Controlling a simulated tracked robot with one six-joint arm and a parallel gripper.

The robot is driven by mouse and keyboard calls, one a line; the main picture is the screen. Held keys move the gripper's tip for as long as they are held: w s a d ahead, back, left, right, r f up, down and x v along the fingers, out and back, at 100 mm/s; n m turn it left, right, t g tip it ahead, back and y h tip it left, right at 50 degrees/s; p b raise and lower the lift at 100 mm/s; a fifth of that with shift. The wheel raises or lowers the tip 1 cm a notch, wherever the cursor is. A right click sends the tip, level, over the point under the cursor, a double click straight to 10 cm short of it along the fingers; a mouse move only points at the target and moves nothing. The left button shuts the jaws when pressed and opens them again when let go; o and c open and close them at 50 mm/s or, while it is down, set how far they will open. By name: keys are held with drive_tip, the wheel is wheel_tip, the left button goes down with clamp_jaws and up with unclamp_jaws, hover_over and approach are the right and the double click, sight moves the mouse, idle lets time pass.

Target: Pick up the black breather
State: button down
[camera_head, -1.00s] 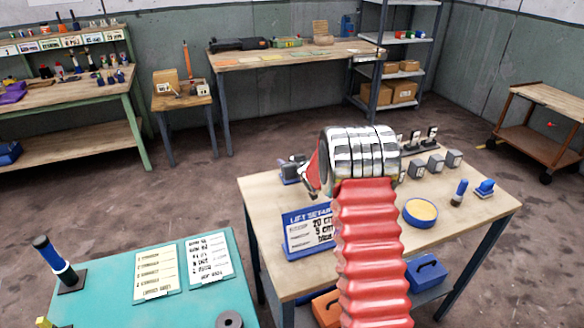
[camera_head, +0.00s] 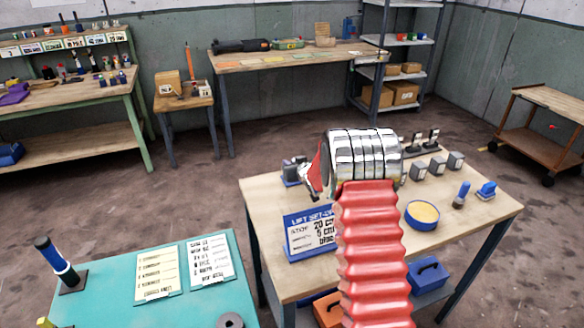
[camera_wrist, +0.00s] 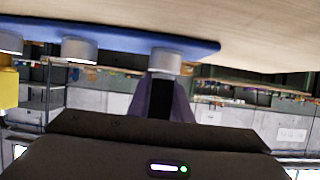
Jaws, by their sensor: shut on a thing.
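In the wrist view, which looks upside down, my gripper (camera_wrist: 163,98) has its two dark fingers closed around a narrow black piece, which I take to be the black breather (camera_wrist: 161,93). It lines up with a pale grey cylinder (camera_wrist: 166,58) on a blue plate (camera_wrist: 120,46). I cannot tell whether the black piece is still seated there. In the head view my silver wrist and red arm hide the fingers and the black piece.
A second grey cylinder (camera_wrist: 79,50) and a yellow piece (camera_wrist: 8,87) are to the left in the wrist view. In the head view, the wooden table (camera_head: 440,225) holds a blue-framed sign (camera_head: 310,232), a round yellow-topped dish (camera_head: 422,214) and several small grey blocks.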

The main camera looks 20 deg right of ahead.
drive_tip(key=shift+r, duration=0.1)
wheel_tip(320, 180, up, 18)
idle(0.6)
idle(0.6)
